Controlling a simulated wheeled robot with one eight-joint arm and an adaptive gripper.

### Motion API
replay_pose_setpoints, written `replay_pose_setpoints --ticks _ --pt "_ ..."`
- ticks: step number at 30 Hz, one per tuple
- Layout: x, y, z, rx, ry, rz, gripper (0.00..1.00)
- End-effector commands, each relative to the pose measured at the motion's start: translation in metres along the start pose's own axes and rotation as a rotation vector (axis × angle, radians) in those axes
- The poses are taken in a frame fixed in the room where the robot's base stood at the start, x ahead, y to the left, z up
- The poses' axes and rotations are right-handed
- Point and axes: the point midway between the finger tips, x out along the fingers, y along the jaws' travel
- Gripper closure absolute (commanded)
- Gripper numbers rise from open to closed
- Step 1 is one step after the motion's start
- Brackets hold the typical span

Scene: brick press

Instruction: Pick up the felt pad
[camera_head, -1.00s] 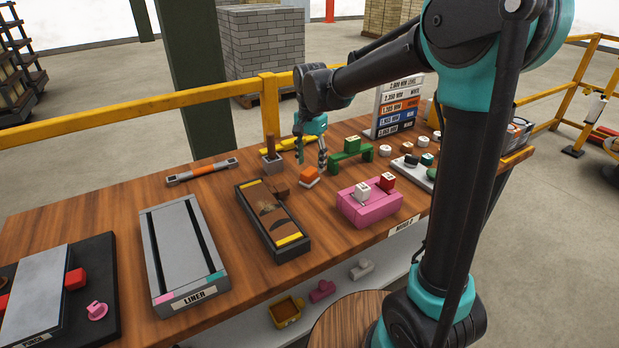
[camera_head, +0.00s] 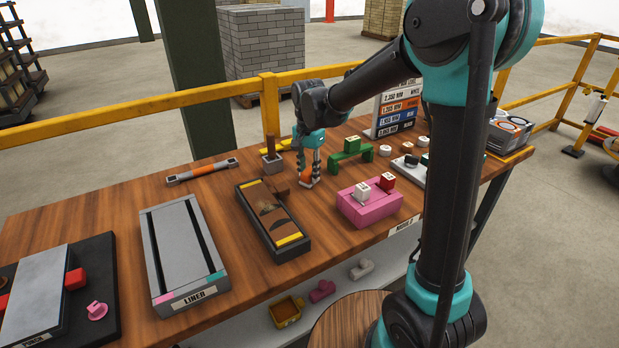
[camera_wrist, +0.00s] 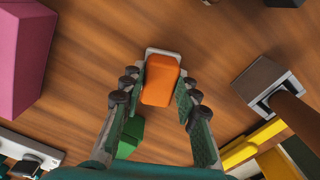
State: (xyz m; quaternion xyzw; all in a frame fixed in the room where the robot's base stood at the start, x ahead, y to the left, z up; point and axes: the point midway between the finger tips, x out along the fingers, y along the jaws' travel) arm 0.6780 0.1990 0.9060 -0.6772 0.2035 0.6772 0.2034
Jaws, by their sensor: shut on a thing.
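The felt pad (camera_wrist: 161,80), an orange block on a pale base, lies between my fingers in the wrist view. In the head view the orange pad (camera_head: 306,175) shows low on the wooden table (camera_head: 225,215), partly hidden by the fingers. My gripper (camera_head: 309,180) points down over it and is shut on its sides. In the wrist view the fingertips of my gripper (camera_wrist: 162,75) flank the orange part. I cannot tell whether the pad is clear of the tabletop.
A pink block (camera_head: 367,210) stands to the right, a dark tray (camera_head: 246,208) to the left front. A grey holder with a brown handle (camera_head: 271,160) stands close behind left. A green bridge (camera_head: 352,157) stands behind right. A yellow rail (camera_head: 130,184) runs behind the table.

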Motion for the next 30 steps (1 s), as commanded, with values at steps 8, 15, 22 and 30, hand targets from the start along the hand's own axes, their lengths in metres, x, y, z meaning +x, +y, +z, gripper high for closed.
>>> replay_pose_setpoints --ticks 8,15,22,30 --pt "-0.001 0.0 0.0 0.0 0.0 0.0 1.0" --pt "-0.015 0.0 0.0 0.0 0.0 0.0 1.0" --pt "-0.063 0.001 0.0 0.0 0.0 0.0 1.0" --pt "-0.138 0.0 0.0 0.0 0.0 0.0 1.0"
